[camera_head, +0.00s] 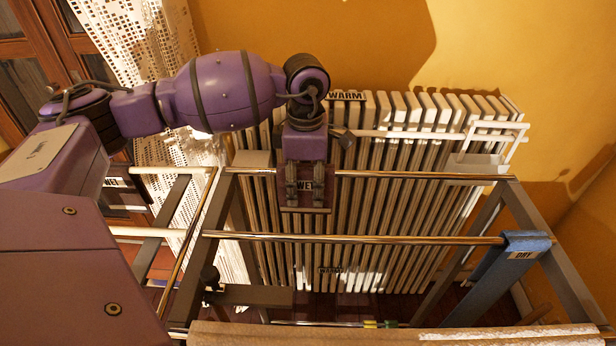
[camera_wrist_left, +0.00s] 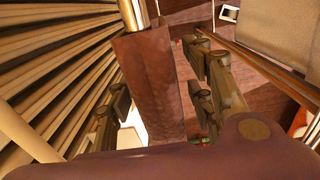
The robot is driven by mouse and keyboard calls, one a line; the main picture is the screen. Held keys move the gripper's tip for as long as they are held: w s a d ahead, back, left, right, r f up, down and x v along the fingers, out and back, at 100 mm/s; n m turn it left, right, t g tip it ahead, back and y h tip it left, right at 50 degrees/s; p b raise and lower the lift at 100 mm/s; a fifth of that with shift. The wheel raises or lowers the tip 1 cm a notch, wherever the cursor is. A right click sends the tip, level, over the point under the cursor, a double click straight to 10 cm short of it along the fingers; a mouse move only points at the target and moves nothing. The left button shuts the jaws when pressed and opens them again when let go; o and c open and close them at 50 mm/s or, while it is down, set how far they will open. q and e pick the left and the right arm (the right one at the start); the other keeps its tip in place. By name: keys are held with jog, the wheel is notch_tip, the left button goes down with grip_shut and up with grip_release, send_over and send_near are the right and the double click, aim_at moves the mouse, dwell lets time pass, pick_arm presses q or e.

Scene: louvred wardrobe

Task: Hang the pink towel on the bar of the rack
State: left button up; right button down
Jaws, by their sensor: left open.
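The pink towel (camera_head: 323,205), dull brownish-pink in this light and marked WET, hangs at the rear bar (camera_head: 420,176) of the metal rack (camera_head: 205,222). In the left wrist view the towel (camera_wrist_left: 150,85) is a narrow strip hanging down from the bar (camera_wrist_left: 133,14). My left gripper (camera_head: 305,182) points down over the towel. Its fingers are apart, one on each side of the strip in the left wrist view (camera_wrist_left: 155,95), with visible gaps. The towel's lower end is not clear. My right gripper is in neither view.
A ribbed radiator (camera_head: 400,215) marked WARM stands close behind the rack. A blue cloth (camera_head: 515,250) marked DRY hangs at the right. A beige cloth (camera_head: 390,334) covers the front. The middle bar (camera_head: 400,239) is mostly bare. A lace curtain (camera_head: 140,45) hangs at left.

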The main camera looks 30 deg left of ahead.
pick_arm(q)
notch_tip(320, 180, up, 12)
jog(key=shift+r, duration=0.1)
dwell(0.5)
